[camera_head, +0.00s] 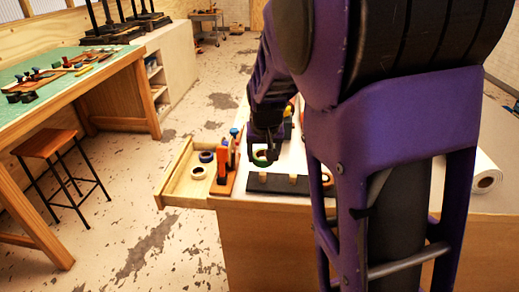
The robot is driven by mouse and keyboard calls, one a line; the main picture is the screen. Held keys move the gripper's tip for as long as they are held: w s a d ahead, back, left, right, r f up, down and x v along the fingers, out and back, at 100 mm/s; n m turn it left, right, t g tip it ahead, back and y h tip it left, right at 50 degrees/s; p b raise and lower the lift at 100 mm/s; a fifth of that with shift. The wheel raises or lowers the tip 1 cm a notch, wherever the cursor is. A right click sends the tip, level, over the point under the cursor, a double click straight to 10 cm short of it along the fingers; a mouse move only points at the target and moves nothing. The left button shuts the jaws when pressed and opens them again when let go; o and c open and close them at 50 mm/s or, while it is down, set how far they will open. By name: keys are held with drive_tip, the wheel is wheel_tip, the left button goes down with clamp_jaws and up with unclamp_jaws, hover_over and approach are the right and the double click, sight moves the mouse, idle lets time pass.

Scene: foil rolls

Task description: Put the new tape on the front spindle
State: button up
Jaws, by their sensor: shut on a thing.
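A small roll of tape with a green edge (261,158) is in my gripper (263,147), which is shut on it. The roll is above the left end of a black base (280,187) on the white worktop. Two short pale spindles (293,179) stand on the base, one below the roll and one to its right. I cannot tell how far the roll is above the left spindle. A tan roll (327,180) shows at the right end of the base, partly hidden by my arm.
An open wooden drawer (176,172) left of the worktop holds a blue roll (206,157) and a white roll (198,173). Upright orange and blue-handled tools (223,162) stand close by the base's left end. A white paper roll (485,180) lies at right.

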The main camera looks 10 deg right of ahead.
sight(263, 176)
drive_tip(key=shift+f, duration=0.1)
drive_tip(key=shift+f+b, duration=1)
drive_tip(key=shift+f, duration=0.2)
drive_tip(key=shift+f, duration=0.15)
drive_tip(key=shift+f+b, duration=0.85)
drive_tip(key=shift+f, duration=0.15)
drive_tip(key=shift+f+b, duration=0.55)
drive_tip(key=shift+f, duration=0.15)
drive_tip(key=shift+f+b, duration=0.3)
drive_tip(key=shift+f, duration=0.1)
idle(0.5)
drive_tip(key=o, duration=1.4)
drive_tip(key=shift+r, duration=0.15)
